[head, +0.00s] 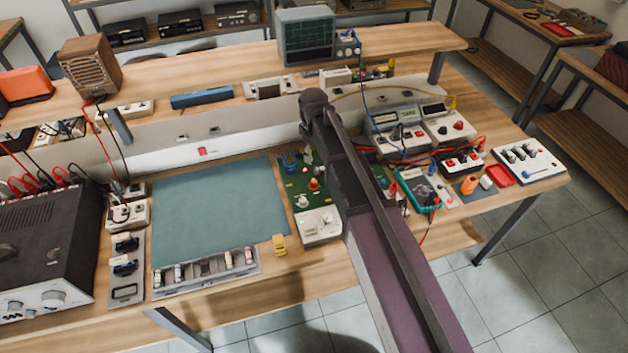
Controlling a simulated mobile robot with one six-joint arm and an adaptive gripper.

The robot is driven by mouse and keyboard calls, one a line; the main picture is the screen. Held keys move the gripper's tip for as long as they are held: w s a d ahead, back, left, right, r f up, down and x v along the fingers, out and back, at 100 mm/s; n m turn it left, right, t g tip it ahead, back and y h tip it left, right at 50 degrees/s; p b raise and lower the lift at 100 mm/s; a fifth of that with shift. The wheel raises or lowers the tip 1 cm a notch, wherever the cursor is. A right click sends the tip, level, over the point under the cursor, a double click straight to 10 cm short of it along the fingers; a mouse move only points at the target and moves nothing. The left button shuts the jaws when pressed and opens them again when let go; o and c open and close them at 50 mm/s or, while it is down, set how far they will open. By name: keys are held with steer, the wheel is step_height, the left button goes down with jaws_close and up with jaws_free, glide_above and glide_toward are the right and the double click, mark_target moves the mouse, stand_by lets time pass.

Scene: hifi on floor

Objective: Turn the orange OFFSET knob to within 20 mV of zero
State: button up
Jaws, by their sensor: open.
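A small orange knob (314,184) stands on a green circuit board (296,170) in the middle of the bench. I take it for the OFFSET knob, but no label is readable. My arm crosses the board's right side and hides part of it. My gripper does not show; the visible end of my arm is a dark joint above the board. A teal handheld meter (412,188) lies right of my arm, and a boxed meter with a display (386,118) stands behind it. No reading is legible on either.
A blue-green mat (215,215) lies clear left of the board. A parts tray (206,271) and a yellow block (279,244) are at the front edge. A black amplifier (45,240) fills the left end. Wired boxes, leads and a white switch panel (528,157) crowd the right.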

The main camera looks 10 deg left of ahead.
mark_target(314, 181)
steer(key=shift+f, duration=0.25)
step_height(314, 181, down, 13)
steer(key=b, duration=1.3)
steer(key=shift+f+b, duration=0.2)
steer(key=shift+b, duration=0.2)
stand_by(0.3)
jaws_close()
